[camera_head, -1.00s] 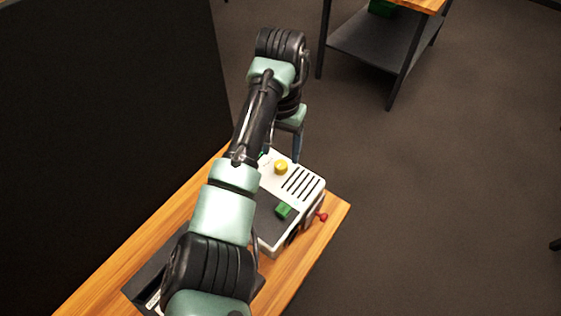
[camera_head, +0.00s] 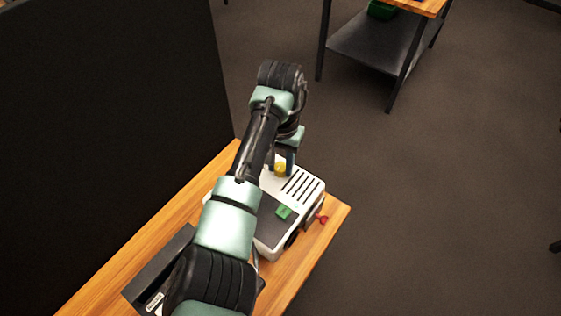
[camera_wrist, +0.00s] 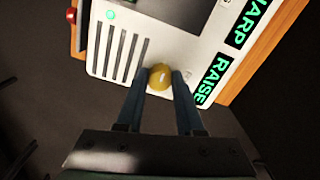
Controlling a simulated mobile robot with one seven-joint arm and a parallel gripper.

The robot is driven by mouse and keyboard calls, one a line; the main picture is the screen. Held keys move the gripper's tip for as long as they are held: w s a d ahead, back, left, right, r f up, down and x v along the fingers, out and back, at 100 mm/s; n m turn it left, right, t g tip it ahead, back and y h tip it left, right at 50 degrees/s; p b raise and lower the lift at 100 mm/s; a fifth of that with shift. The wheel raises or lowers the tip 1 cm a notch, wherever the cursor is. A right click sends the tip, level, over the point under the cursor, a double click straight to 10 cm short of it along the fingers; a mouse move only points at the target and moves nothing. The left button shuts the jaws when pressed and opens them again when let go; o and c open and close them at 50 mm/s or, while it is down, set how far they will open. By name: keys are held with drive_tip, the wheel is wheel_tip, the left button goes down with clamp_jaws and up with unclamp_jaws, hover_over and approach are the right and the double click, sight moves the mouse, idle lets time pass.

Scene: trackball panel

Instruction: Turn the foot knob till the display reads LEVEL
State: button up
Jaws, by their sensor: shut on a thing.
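The panel is a white box (camera_head: 313,190) with a dark inset area, standing on the wooden bench. A round yellow knob (camera_head: 281,168) sits on its top, by the slots; it also shows in the wrist view (camera_wrist: 160,77). My gripper (camera_wrist: 161,74) is shut on this yellow knob, one blue finger on each side. In the wrist view one green-lettered display (camera_wrist: 214,80) reads RAISE. A second display (camera_wrist: 243,22) is cut off by the frame edge; its visible letters look like HARP.
A tall black panel (camera_head: 110,110) stands along the bench's left. Open floor lies to the right.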

clamp_jaws()
drive_tip(key=shift+r+m, duration=0.1)
drive_tip(key=shift+m, duration=0.3)
drive_tip(key=shift+m+p, duration=0.5)
drive_tip(key=shift+p, duration=0.1)
drive_tip(key=m+p, duration=0.1)
drive_tip(key=m, duration=0.2)
drive_tip(key=shift+m, duration=0.3)
drive_tip(key=m+p, duration=0.1)
drive_tip(key=m, duration=0.4)
drive_tip(key=shift+w+m+p, duration=0.15)
drive_tip(key=shift+m+p, duration=0.15)
drive_tip(key=o, duration=1)
unclamp_jaws()
